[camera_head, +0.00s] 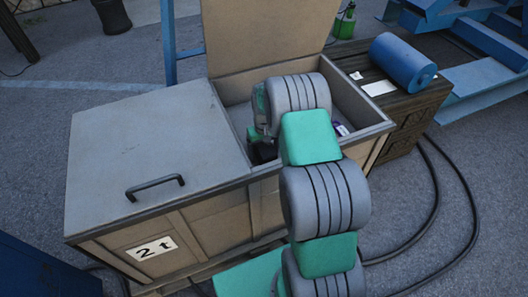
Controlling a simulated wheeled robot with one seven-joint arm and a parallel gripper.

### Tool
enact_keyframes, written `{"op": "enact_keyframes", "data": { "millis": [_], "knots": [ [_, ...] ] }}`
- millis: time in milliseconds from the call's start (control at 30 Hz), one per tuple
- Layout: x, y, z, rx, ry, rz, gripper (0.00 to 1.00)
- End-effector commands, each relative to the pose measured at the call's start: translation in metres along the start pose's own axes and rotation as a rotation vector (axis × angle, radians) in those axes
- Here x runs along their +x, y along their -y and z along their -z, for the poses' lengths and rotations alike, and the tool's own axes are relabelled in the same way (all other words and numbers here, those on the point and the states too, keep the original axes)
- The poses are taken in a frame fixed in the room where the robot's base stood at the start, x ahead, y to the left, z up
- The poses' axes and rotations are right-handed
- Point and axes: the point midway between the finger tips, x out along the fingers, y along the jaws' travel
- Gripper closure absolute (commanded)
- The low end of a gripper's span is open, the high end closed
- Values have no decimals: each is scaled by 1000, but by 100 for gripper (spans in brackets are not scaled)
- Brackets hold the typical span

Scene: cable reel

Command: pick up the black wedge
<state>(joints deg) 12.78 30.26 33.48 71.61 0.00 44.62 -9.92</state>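My arm reaches down into the open right compartment of a large wooden box (205,218). My gripper (263,150) is mostly hidden behind my own arm links, low inside that compartment. Only a dark shape shows there, and I cannot tell how much of it is gripper and how much is another thing. I cannot make out the black wedge for certain. The fingers and anything between them are hidden.
A small white and purple item (341,129) lies in the compartment, right of my arm. The closed grey lid (150,140) covers the left half; a raised lid (262,35) stands behind. A blue roll (403,62) lies on a dark crate (425,98) at right. Black cables (465,200) cross the floor.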

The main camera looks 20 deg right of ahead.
Motion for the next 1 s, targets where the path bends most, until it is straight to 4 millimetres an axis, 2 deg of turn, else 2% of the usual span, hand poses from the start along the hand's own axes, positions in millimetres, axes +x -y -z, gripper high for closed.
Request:
{"op": "enact_keyframes", "data": {
  "millis": [67, 1000],
  "knots": [
    [0, 0, 0, 0, 0, 0, 22],
    [-1, 0, 0, -1, 1, 0, 99]
  ]
}}
